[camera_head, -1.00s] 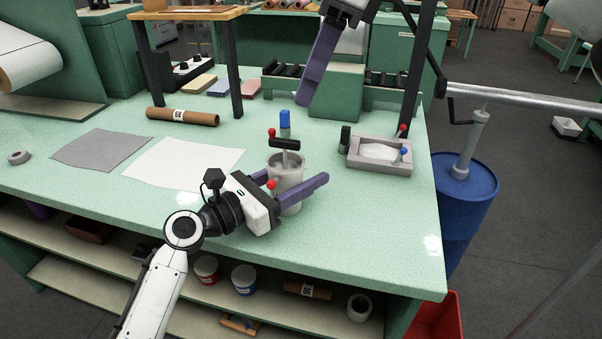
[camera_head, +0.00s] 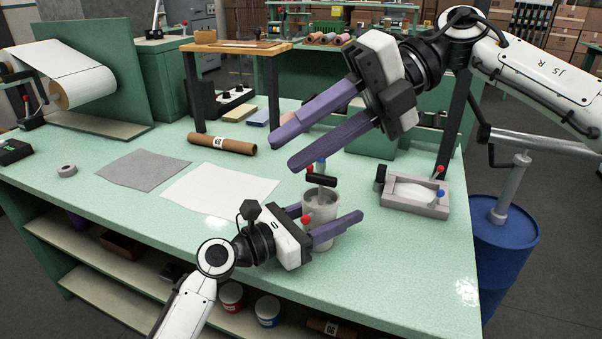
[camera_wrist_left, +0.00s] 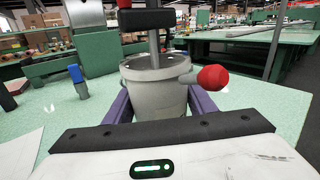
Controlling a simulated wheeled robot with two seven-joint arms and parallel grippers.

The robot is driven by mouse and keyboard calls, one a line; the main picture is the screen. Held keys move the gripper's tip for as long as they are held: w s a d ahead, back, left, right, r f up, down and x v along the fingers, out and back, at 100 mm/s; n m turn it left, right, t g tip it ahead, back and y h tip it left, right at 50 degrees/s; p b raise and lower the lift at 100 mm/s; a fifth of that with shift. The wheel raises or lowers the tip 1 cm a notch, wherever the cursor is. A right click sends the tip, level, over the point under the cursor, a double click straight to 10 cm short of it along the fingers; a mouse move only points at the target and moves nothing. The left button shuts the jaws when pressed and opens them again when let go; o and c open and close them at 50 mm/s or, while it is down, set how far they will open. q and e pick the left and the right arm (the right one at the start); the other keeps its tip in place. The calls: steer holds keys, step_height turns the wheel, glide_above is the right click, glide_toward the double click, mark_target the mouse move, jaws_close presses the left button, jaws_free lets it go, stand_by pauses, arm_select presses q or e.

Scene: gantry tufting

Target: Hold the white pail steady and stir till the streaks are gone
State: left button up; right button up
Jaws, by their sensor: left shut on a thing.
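The white pail (camera_head: 319,210) stands on the green bench near its front edge; it also shows in the left wrist view (camera_wrist_left: 158,92). A grey shaft with a black crossbar (camera_head: 321,179) stands in it. A red knob (camera_head: 306,219) sits beside the pail.
A grey tray (camera_head: 414,210) with pale contents stands right of the pail. A white sheet (camera_head: 220,195), a grey sheet (camera_head: 141,169) and a brown roll (camera_head: 222,144) lie to the left. A blue drum (camera_head: 505,240) stands beyond the bench's right edge.

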steer(key=s+d+r+m+g+y, duration=0.1)
steer(key=s+d+r+m+y, duration=0.3)
steer(key=m, duration=0.6)
steer(key=s+d+r+m+g+y, duration=0.1)
steer(key=s+r+m+g+y, duration=0.15)
steer(key=r+m+y, duration=0.55)
steer(key=m+t+h, duration=0.6)
steer(key=m+t, duration=0.3)
steer(key=t, duration=0.4)
glide_toward(306, 174)
steer(key=x, duration=1.1)
steer(key=shift+w+f, duration=0.2)
steer(key=shift+w, duration=0.2)
jaws_close()
